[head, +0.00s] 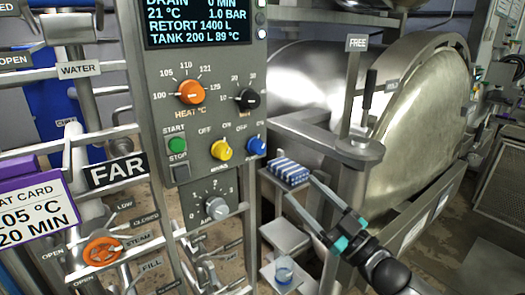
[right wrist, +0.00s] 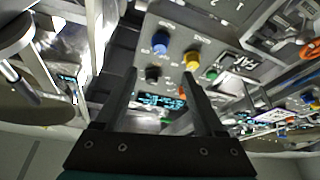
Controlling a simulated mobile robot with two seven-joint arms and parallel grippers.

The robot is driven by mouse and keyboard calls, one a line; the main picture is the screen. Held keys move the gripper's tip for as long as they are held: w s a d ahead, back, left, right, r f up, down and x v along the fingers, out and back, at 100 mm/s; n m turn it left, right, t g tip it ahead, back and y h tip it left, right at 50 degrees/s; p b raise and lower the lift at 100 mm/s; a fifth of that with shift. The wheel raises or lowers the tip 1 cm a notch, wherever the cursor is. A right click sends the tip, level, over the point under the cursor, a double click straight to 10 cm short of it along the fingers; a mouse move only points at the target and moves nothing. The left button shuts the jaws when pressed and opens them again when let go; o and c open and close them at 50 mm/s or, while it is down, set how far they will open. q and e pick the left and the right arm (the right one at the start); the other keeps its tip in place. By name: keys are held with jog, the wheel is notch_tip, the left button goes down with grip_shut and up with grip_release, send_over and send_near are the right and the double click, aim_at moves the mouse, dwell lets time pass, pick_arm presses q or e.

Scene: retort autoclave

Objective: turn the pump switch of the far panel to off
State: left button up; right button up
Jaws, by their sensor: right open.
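The far panel (head: 163,115) is a grey upright box beside the FAR sign (head: 115,172). Two switch knobs with OFF and ON marks sit on it, a yellow one (head: 221,150) and a blue one (head: 256,147). Their small captions are too blurred to tell which is the pump switch, and their pointer settings are unclear. My right gripper (head: 300,190) is open and empty, right of and below the blue knob, apart from the panel. In the right wrist view the panel is upside down, with the blue knob (right wrist: 160,42) and yellow knob (right wrist: 193,60) beyond the fingers. My left gripper is out of view.
An orange heat knob (head: 191,92), a black knob (head: 248,99), a green start button (head: 178,145) and a grey dial (head: 215,207) crowd the panel. A blue-striped item (head: 288,172) lies close to my right fingertips. The steel retort (head: 415,110) stands at right.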

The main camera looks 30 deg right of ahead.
aim_at(262, 151)
jog(key=p+x, duration=0.1)
jog(key=x, duration=1.3)
jog(key=shift+w+p, duration=0.3)
jog(key=shift+p, duration=0.05)
grip_shut()
